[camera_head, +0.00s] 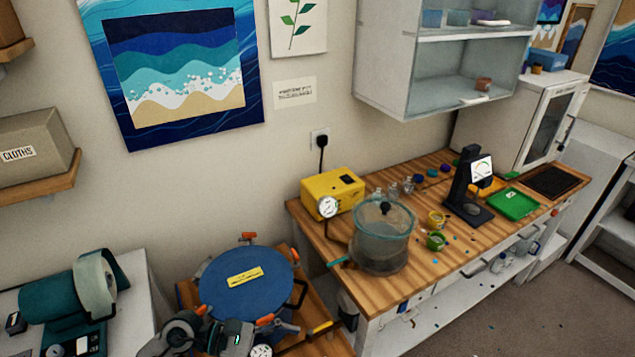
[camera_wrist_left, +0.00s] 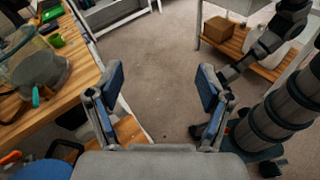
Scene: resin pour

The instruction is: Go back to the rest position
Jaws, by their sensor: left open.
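My left gripper (camera_wrist_left: 160,82) shows in the left wrist view with its two blue-padded fingers spread wide and nothing between them. Bare floor shows beyond the gap. In the head view my left arm comes in at the bottom left, by the blue-lidded pot (camera_head: 243,283); its fingers cannot be made out clearly there. My right gripper cannot be made out in either view.
A clear vacuum chamber (camera_head: 379,248) and a yellow pump (camera_head: 333,194) stand on the wooden bench. Green and yellow cups, a black stand (camera_head: 468,190) and a green tray (camera_head: 514,204) are farther right. A teal machine (camera_head: 83,290) stands left.

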